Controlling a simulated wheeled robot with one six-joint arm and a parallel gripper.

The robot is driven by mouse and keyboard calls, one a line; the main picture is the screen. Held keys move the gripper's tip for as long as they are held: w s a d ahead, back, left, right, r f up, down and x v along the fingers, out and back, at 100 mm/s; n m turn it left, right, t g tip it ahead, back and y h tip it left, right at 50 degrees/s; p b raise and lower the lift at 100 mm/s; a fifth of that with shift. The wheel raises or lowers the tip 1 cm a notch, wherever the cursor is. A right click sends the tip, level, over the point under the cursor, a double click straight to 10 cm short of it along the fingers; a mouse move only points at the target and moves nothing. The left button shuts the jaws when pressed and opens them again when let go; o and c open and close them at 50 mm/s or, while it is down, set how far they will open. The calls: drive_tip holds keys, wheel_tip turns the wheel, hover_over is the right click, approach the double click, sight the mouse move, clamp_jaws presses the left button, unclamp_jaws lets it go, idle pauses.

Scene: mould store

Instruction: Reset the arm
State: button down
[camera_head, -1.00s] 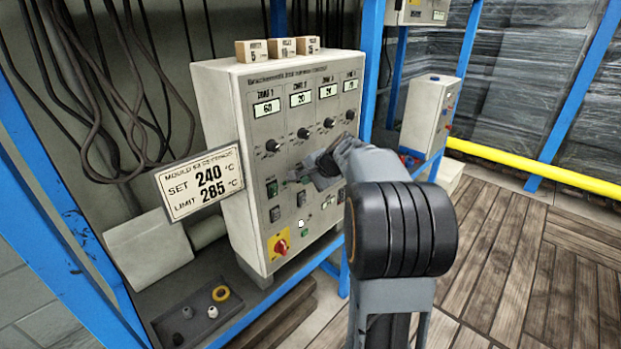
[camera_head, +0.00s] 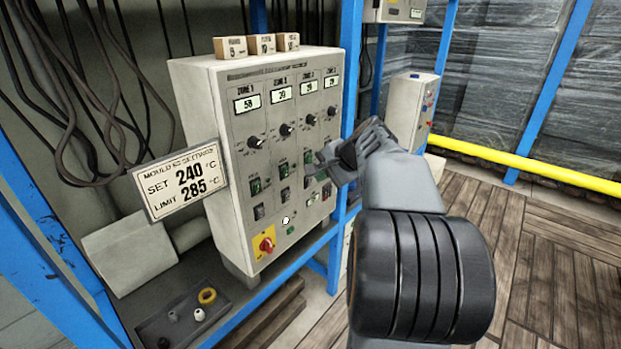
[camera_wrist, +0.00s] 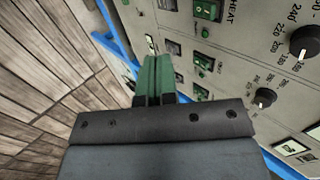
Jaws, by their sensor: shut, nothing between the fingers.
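My gripper (camera_head: 318,171) is in front of the right part of the control panel (camera_head: 245,190), its dark arm link filling the lower right of the head view. In the wrist view my gripper (camera_wrist: 154,62) shows two green fingers pressed together, shut and empty. The panel with its knobs and green switches (camera_wrist: 209,38) lies behind and right of the fingers there. I cannot tell whether the fingertips touch the panel. The panel has four zone displays, a row of black knobs (camera_head: 255,141) and a red rotary switch on a yellow plate (camera_head: 264,244).
A sign (camera_head: 182,182) reading SET 240, LIMIT 285 juts from the panel's left side. Small wooden blocks (camera_head: 262,44) stand on top. Blue posts (camera_head: 347,120) frame the rack. The wooden floor (camera_head: 540,230) at right is clear.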

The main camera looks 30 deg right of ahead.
drive_tip(key=shift+v, duration=0.8)
drive_tip(key=s+a+f+n+g+h+p, duration=0.1)
drive_tip(key=s+a+f+n+g, duration=0.15)
drive_tip(key=s+f, duration=0.3)
drive_tip(key=s+a+n+g+p, duration=0.1)
drive_tip(key=s+a+n+p, duration=0.2)
drive_tip(key=a+n, duration=0.3)
drive_tip(key=s+a+n+g+h+p, duration=0.1)
drive_tip(key=s+a+n+p, duration=0.2)
drive_tip(key=a, duration=0.9)
drive_tip(key=s+n, duration=0.2)
drive_tip(key=n, duration=0.1)
drive_tip(key=shift+s+h+p, duration=0.2)
drive_tip(key=shift+h+p, duration=0.1)
drive_tip(key=shift+p, duration=0.1)
drive_tip(key=shift+f, duration=0.1)
